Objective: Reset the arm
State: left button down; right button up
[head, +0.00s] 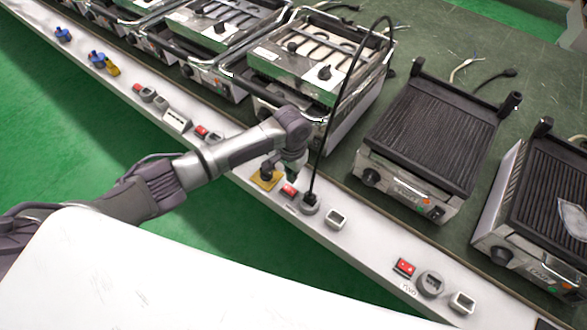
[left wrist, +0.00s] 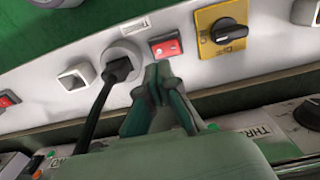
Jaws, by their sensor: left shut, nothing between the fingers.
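My left arm reaches in from the left in the head view. Its gripper (head: 291,176) points down at the white control strip (head: 370,254), close to a red switch (head: 289,191). In the left wrist view the gripper (left wrist: 160,72) is shut and empty, its fingertips just below the red switch (left wrist: 166,46). I cannot tell whether they touch the strip. A yellow-backed rotary knob (left wrist: 222,28) is to the right of the switch. A round socket with a black plug in it (left wrist: 119,64) is to the left. My right gripper is out of view.
A black cable (head: 323,130) arches from the plug up over the heating appliance (head: 308,58) behind. A ribbed grill (head: 424,128) stands to the right on the dark green table (head: 450,60). More switches and sockets (head: 430,284) line the strip. The green floor (head: 60,130) is clear.

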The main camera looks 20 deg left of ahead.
pick_arm(q)
jog(key=s+d+r+m+t+h, duration=0.1)
jog(key=s+d, duration=0.3)
jog(key=s, duration=0.2)
jog(key=s+d+h, duration=0.2)
jog(key=s+d, duration=0.2)
jog(key=s, duration=0.3)
jog(key=s+a+r+n+t+y, duration=0.3)
jog(key=s+a+r, duration=0.5)
jog(key=s+a, duration=0.5)
notch_tip(320, 180, down, 27)
jog(key=s+g, duration=0.1)
jog(key=g, duration=0.1)
jog(key=s+a+f, duration=0.1)
jog(key=s+f, duration=0.6)
jog(key=s, duration=0.1)
jog(key=s+a+f+g, duration=0.1)
jog(key=s+a+f, duration=0.1)
jog(key=s+f, duration=0.6)
jog(key=shift+s+a+f, duration=0.2)
jog(key=shift+a+f, duration=0.05)
jog(key=shift+a, duration=0.05)
